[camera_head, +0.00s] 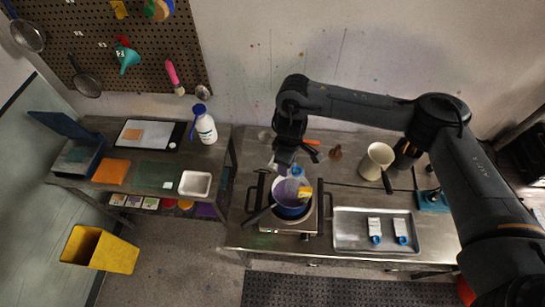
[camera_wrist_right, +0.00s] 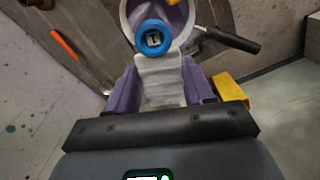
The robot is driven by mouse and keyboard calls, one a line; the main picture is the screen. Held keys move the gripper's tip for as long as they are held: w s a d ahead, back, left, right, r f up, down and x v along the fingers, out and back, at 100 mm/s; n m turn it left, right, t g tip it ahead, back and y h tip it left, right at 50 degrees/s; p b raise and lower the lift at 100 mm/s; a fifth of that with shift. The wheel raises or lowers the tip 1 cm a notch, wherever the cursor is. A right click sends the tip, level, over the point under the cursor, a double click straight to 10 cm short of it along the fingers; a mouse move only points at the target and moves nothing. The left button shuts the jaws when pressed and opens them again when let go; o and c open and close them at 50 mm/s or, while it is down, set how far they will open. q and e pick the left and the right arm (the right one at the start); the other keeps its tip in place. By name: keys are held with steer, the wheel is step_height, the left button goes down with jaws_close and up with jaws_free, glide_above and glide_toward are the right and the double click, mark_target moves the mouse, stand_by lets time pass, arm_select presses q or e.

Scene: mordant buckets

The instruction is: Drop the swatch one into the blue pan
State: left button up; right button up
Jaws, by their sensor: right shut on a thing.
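The blue pan (camera_head: 281,211) stands on a hot plate and holds purple liquid. In the right wrist view, the pan's pale rim and purple inside (camera_wrist_right: 183,22) show at the top. My right gripper (camera_head: 291,181) is over the pan, its purple fingers shut on a white cloth swatch (camera_wrist_right: 160,82). A blue ring tag (camera_wrist_right: 142,28) with a small label, which looks like a 1, is at the swatch's far end. The ring (camera_head: 297,172) also shows in the head view. Whether the swatch touches the liquid is unclear. My left gripper is not in view.
A metal tray (camera_head: 345,216) with two white swatches with blue tags lies right of the hot plate (camera_head: 290,227). A cream jug (camera_head: 376,160) stands behind it. A yellow item (camera_head: 305,192) shows at the pan. The left table holds a white bottle (camera_head: 204,128) and white dish (camera_head: 195,184).

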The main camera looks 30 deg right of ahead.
mark_target(298, 167)
arm_select(q)
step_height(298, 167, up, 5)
steer(key=p, duration=0.2)
arm_select(e)
steer(key=shift+s+d+r, duration=0.25)
steer(key=shift+s+d, duration=0.8)
steer(key=shift+d, duration=0.2)
step_height(298, 167, down, 4)
steer(key=shift+s+d+r, duration=0.1)
steer(key=shift+d, duration=0.05)
steer(key=shift+f, duration=0.6)
arm_select(q)
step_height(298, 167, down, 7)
steer(key=b, duration=0.6)
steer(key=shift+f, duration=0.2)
arm_select(e)
step_height(298, 167, down, 6)
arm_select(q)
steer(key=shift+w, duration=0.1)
arm_select(e)
steer(key=o, duration=1.1)
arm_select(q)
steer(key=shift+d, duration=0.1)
